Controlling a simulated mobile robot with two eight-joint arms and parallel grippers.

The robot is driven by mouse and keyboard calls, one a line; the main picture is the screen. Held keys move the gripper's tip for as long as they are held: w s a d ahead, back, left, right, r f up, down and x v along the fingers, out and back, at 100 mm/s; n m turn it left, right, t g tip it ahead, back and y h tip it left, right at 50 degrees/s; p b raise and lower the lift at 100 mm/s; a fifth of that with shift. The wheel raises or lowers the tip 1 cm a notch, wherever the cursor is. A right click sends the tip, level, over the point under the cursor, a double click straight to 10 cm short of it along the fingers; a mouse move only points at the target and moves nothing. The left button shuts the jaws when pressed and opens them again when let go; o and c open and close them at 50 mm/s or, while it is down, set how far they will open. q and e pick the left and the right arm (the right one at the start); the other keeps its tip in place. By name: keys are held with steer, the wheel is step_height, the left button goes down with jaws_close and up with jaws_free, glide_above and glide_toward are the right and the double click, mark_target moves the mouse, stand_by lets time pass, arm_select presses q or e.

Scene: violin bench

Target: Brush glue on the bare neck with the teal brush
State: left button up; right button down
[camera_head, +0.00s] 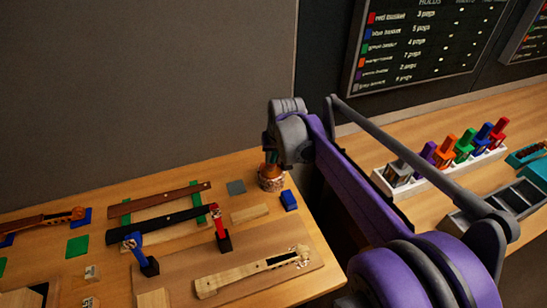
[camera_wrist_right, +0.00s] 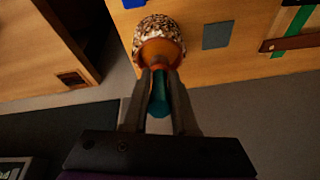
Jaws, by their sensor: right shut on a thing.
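My right gripper (camera_head: 270,155) is at the far right corner of the bench, directly above the speckled glue pot (camera_head: 271,184). In the right wrist view the gripper (camera_wrist_right: 160,74) is shut on the teal brush (camera_wrist_right: 158,98), whose handle lies between the fingers. The brush points at the orange-brown mouth of the pot (camera_wrist_right: 158,22); its tip is hidden, so I cannot tell how deep it reaches. The bare neck (camera_head: 232,280), pale wood with dark slots, lies on a wooden board at the front of the bench. My left gripper is not in view.
A red clamp (camera_head: 220,232), blue clamp (camera_head: 140,250), blue block (camera_head: 289,200) and grey square (camera_head: 236,187) stand or lie nearby. A rack of coloured-handled tools (camera_head: 440,160) is on the right bench, across a gap.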

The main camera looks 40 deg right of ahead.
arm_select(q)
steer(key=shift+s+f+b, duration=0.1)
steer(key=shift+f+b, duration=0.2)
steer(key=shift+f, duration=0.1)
arm_select(e)
steer(key=shift+f, duration=0.7)
stand_by(0.8)
steer(key=shift+r+p, duration=2.25)
steer(key=shift+r, duration=1.35)
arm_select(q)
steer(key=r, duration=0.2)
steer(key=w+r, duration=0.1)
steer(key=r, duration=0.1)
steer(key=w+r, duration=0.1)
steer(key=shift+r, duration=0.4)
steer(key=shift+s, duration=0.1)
arm_select(e)
steer(key=shift+f, duration=0.1)
